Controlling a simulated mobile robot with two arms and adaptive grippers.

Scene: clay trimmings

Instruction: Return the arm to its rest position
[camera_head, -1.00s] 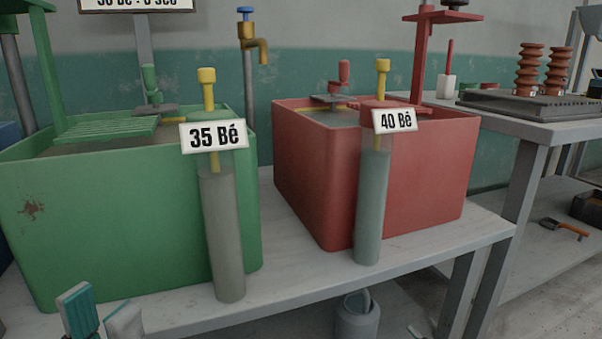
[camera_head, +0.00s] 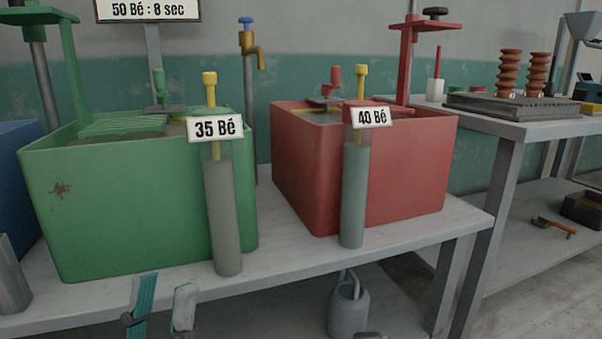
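My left gripper (camera_head: 164,296) shows at the bottom edge, left of the middle. Its two fingers, one teal and one grey, point up and stand apart with nothing visible between them. It is in front of the white table (camera_head: 300,262), below the green tank (camera_head: 125,220), and touches neither as far as I can see. The rest of the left arm is below the picture. My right gripper is out of view.
A red tank (camera_head: 400,185) stands right of the green one. Clear cylinders labelled 35 Bé (camera_head: 222,220) and 40 Bé (camera_head: 353,205) stand at their fronts. A grey canister (camera_head: 347,312) is below the table. A side bench (camera_head: 500,130) is at right.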

